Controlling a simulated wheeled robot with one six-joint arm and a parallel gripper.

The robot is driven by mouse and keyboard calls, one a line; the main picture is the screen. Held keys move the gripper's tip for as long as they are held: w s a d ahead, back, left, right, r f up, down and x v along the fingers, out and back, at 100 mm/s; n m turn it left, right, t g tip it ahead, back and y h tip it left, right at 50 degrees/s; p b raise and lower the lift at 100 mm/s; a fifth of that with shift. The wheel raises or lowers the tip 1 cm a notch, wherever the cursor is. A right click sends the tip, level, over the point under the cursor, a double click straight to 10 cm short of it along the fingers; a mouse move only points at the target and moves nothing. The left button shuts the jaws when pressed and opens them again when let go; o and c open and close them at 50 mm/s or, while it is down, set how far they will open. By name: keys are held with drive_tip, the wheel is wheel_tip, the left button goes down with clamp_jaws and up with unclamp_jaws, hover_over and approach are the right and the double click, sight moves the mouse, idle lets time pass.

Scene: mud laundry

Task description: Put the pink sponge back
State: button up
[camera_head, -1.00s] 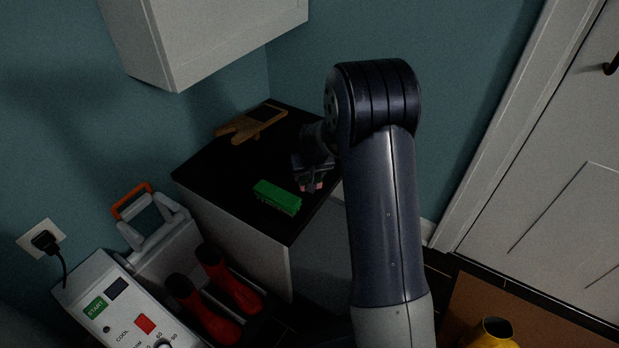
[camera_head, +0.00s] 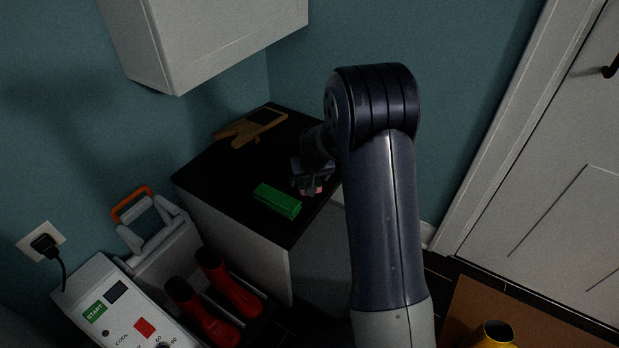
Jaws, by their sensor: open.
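The pink sponge (camera_head: 317,191) shows only as a small pink patch on the black counter top (camera_head: 215,180), near its right edge. My gripper (camera_head: 312,188) is open and sits low over the counter, right at the sponge. The fingers and wrist hide most of the sponge. I cannot tell whether the fingers touch it.
A white wall cabinet (camera_head: 215,35) hangs above. Red boots (camera_head: 230,285) and a control box (camera_head: 125,305) stand front left.

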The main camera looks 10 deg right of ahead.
drive_tip(key=p+v, duration=0.3)
drive_tip(key=v, duration=0.9)
drive_tip(key=shift+p, duration=0.3)
